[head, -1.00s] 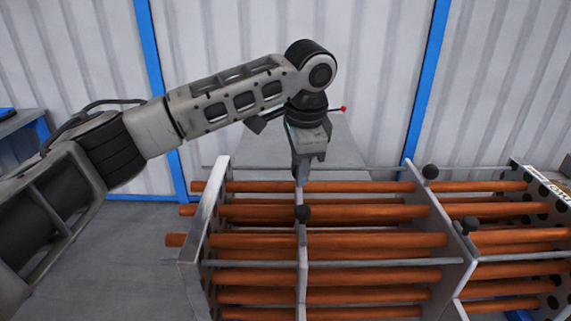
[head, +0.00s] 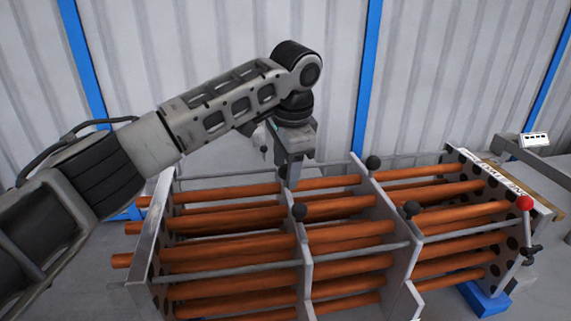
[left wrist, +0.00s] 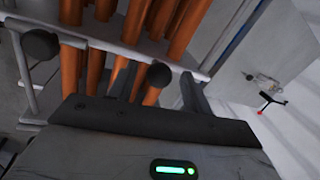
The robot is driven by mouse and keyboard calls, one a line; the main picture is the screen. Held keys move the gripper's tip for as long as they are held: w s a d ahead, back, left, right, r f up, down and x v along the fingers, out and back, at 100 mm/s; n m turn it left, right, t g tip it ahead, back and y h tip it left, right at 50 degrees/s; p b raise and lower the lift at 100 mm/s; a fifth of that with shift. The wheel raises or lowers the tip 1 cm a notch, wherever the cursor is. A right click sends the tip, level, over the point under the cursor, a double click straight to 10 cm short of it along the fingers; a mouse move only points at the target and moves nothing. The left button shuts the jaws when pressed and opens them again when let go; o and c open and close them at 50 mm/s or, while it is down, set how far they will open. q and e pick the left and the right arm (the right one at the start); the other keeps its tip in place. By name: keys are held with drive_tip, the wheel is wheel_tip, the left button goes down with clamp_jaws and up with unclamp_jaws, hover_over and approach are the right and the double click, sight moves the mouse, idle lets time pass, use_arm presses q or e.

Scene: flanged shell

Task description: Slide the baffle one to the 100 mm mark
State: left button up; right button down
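The baffle (head: 304,262) nearest my left gripper, which I take as baffle one, is a thin grey upright plate around orange tubes (head: 220,250). It has a black front knob (head: 299,211). My left gripper (head: 289,182) points down at its rear top edge, its tips partly hidden in the head view. In the left wrist view, another black knob (left wrist: 158,75) lies between the fingers, which stand a little apart; their contact is not clear, but the baffle moves with them. No 100 mm mark is readable. My right gripper is out of view.
A second baffle (head: 404,265) with two black knobs stands to the right. A grey plate (head: 150,245) is at the left end, a holed plate (head: 512,215) at the right. Thin metal rods run along the tubes. A red-balled lever (head: 525,203) stands at the right end.

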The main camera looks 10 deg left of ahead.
use_arm(q)
wheel_tip(320, 180, up, 16)
drive_tip(key=s+d, duration=0.1)
drive_tip(key=s, duration=0.1)
drive_tip(key=shift+s+d+f, duration=0.15)
drive_tip(key=shift+s+d, duration=0.05)
drive_tip(key=shift+s, duration=0.2)
